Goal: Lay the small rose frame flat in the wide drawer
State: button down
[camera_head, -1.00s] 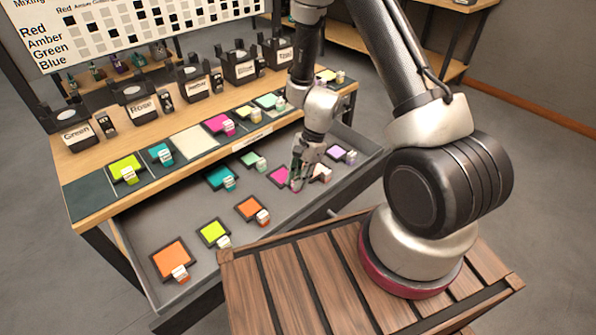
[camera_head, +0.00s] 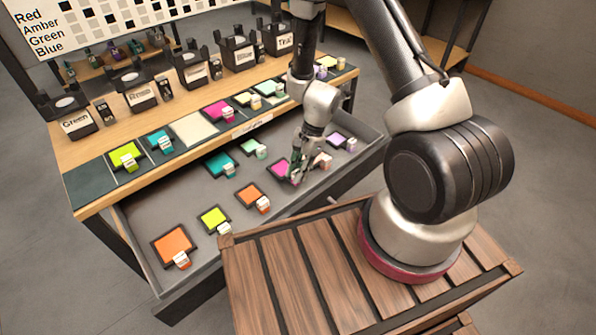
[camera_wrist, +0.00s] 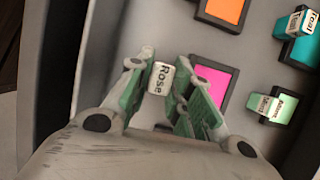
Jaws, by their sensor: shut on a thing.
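The small rose frame (camera_head: 279,168) is a magenta square with a dark border. It lies inside the open wide drawer (camera_head: 190,268), seemingly flat on its floor; the wrist view also shows its magenta face (camera_wrist: 209,84). My gripper (camera_head: 294,174) is down at its near right edge. The right finger hides where tag and frame meet. I cannot tell whether the frame touches the drawer floor.
Several other frames share the drawer, including orange (camera_head: 174,244), lime (camera_head: 213,219) and teal (camera_head: 220,163) ones. The bench (camera_head: 85,203) above carries more frames and labelled holders.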

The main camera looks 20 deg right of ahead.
jog(key=shift+f, duration=1.25)
jog(key=c, duration=1.2)
grip_release()
jog(key=a+r+v, duration=0.1)
jog(key=a+v, duration=0.1)
jog(key=v, duration=1.6)
jog(key=shift+s, duration=0.35)
jog(key=shift+r, duration=0.15)
